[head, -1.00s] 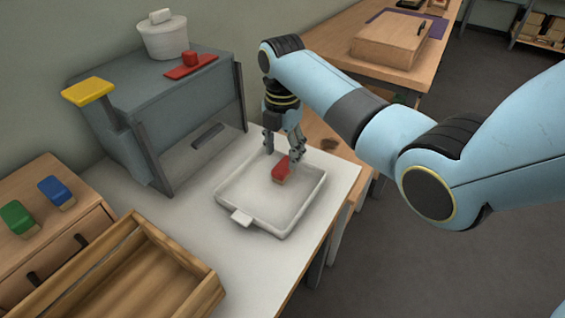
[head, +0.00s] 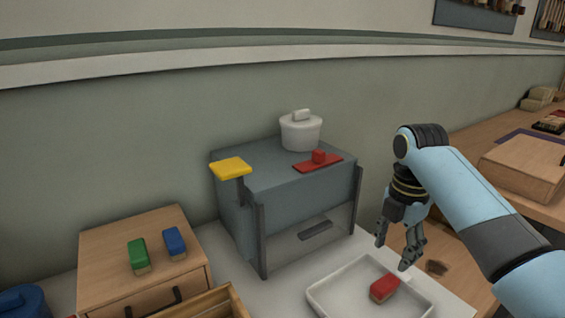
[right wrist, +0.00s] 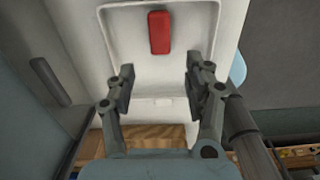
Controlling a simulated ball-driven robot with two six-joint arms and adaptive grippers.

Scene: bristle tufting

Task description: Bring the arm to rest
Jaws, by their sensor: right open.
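My right gripper (head: 397,256) is open and empty, above the back right of the white tray (head: 322,292). A red brush block (head: 384,288) lies in the tray, below the gripper and apart from it. In the right wrist view the red block (right wrist: 159,32) lies beyond the two spread fingers (right wrist: 157,88), with nothing between them. My left gripper is not seen.
A grey machine (head: 290,185) with a yellow lever pad (head: 231,168) stands behind the tray. On its top are a white lidded pot (head: 301,133) and a red handled plate (head: 318,162). A green block (head: 138,254) and a blue block (head: 174,242) sit on a wooden cabinet (head: 110,257) at left.

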